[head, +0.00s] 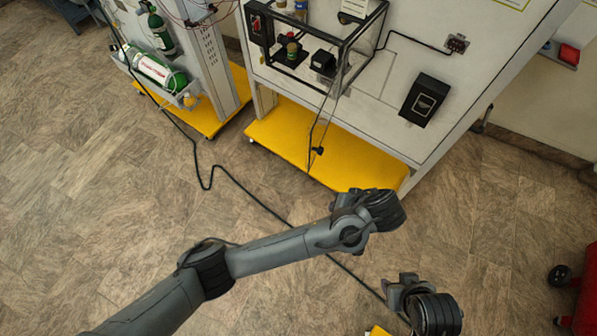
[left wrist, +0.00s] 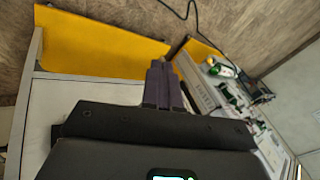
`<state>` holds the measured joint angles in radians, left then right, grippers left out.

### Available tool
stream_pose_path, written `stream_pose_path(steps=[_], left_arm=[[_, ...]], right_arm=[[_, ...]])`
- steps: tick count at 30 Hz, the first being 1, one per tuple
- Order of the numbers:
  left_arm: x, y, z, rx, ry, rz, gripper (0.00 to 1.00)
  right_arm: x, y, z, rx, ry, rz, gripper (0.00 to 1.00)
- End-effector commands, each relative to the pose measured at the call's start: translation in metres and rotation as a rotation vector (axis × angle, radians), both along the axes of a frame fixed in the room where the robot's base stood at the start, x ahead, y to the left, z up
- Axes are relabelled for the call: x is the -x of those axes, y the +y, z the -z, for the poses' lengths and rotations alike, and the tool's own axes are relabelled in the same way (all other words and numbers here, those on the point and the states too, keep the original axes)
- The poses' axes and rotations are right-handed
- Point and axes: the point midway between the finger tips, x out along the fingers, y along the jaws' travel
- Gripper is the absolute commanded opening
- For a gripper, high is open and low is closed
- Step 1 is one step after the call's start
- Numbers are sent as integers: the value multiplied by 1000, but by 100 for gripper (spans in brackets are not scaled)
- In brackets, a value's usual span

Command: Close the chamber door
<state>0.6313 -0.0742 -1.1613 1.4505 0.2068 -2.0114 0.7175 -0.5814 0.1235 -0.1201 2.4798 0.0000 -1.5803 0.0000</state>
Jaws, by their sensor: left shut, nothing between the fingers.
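The chamber (head: 330,38) is a clear box with a black frame on the white panel, at the top of the head view. Its clear door (head: 322,122) stands open, swung out from the frame and seen nearly edge-on, with a black knob (head: 318,150) on it. My left gripper (left wrist: 160,66) shows in the left wrist view with its fingers together and nothing between them. In the head view my left arm reaches in below the chamber, and I cannot make out its fingers there. The door cannot be made out in the left wrist view.
The white panel stands on a yellow base (head: 300,140), which also shows in the left wrist view (left wrist: 90,45). Green cylinders (head: 160,72) sit on a unit to the left. A black cable (head: 200,165) runs over the floor. A red object (head: 588,290) stands at right.

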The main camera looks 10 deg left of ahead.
Motion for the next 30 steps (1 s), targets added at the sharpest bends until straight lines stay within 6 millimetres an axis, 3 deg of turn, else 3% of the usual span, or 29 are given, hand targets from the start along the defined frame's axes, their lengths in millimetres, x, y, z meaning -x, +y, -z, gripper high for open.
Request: stream_pose_path(steps=[1, 6, 11, 17, 30], left_arm=[[-16, -5, -18, -9, -54, 16, 0], [-47, -12, -63, -12, -164, 35, 0], [-60, -11, -77, -10, -202, 35, 0], [-70, -3, -61, -11, -204, 34, 0], [-106, 27, -2, -11, -202, 34, 0]], right_arm=[[0, 0, 3, 0, -1, 0, 43], [-1, 0, 6, 0, -2, 0, 43], [-1, 0, 8, -1, -3, 1, 43], [-1, 1, 16, -3, -3, 2, 43], [-1, 2, -7, -6, -3, 4, 43]])
